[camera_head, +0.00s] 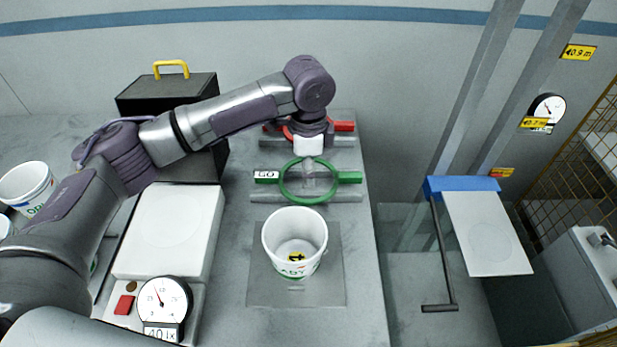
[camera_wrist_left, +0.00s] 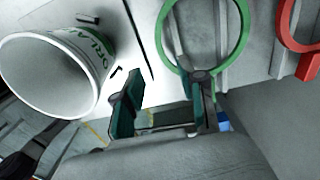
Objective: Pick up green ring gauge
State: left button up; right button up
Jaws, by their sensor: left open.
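The green ring gauge (camera_head: 349,177) rests on grey supports on the bench, with side handles and a GO tag at its left. It also shows at the top of the left wrist view (camera_wrist_left: 245,38). My left gripper (camera_head: 308,172) points down over the ring, seen small in the head view. In the left wrist view my left gripper (camera_wrist_left: 165,85) has its two fingers spread with nothing held between them. One finger overlaps the ring's near rim there; I cannot tell if it touches. My right gripper does not show.
A red ring gauge (camera_head: 345,127) sits just behind, partly hidden by my arm. A white cup (camera_head: 295,240) stands in front of the green ring. A black case (camera_head: 135,100), a white scale (camera_head: 170,230) and a dial (camera_head: 162,302) are left. The bench's edge is right.

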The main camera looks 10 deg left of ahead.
aim_at(309, 201)
pick_arm(q)
notch_tip(309, 201, down, 4)
jog(key=shift+r, duration=0.2)
jog(key=shift+f+p, duration=0.5)
jog(key=shift+p, duration=0.05)
notch_tip(309, 201, down, 4)
jog(key=shift+r+p, duration=0.2)
jog(key=shift+p, duration=0.5)
jog(key=shift+f, duration=0.45)
grip_shut()
jog(key=shift+r, duration=0.1)
